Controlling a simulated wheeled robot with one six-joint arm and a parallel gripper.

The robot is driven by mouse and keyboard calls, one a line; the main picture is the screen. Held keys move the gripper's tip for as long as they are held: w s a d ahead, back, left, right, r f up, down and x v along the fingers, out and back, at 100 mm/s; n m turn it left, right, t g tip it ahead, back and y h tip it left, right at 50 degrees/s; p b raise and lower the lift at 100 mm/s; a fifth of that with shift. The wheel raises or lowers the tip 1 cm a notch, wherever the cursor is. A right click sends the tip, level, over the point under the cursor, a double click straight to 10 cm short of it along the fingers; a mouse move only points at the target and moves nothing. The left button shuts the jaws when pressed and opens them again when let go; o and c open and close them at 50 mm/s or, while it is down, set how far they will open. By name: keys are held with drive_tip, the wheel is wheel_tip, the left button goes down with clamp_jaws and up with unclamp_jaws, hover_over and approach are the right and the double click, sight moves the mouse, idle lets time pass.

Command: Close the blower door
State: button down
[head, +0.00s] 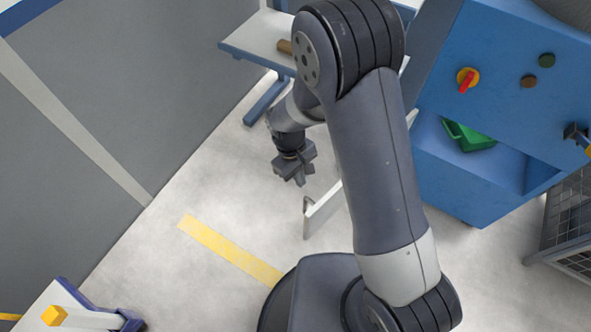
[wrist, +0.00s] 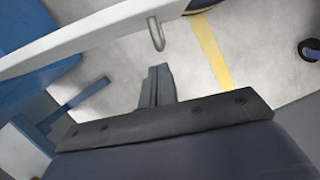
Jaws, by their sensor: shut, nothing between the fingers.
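The blower door is a white panel seen nearly edge-on in the head view (head: 324,209). It stands out into the room, and my arm hides where it meets the blue machine. In the wrist view the white door (wrist: 90,38) crosses the top of the picture, with a grey hooked handle (wrist: 156,35) on its face. The handle also shows in the head view (head: 306,217). My gripper (head: 297,180) is shut and empty, up and left of the handle. In the wrist view its fingers (wrist: 159,72) point toward the handle, with a gap between them.
The blue machine (head: 499,84) with a red-and-yellow switch (head: 467,80) stands at the right, a green bin (head: 468,136) in its recess. A white-topped table (head: 252,38) stands at the back. A wire cage (head: 570,225) is at far right. The floor left of the door is clear.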

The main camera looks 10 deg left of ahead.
sight(313, 202)
drive_tip(key=d+f, duration=0.1)
drive_tip(key=s+d+f, duration=0.2)
drive_tip(key=f, duration=0.1)
drive_tip(key=shift+s+d, duration=0.15)
drive_tip(key=shift+s, duration=0.1)
drive_tip(key=shift+s+d, duration=0.3)
drive_tip(key=shift+d, duration=0.05)
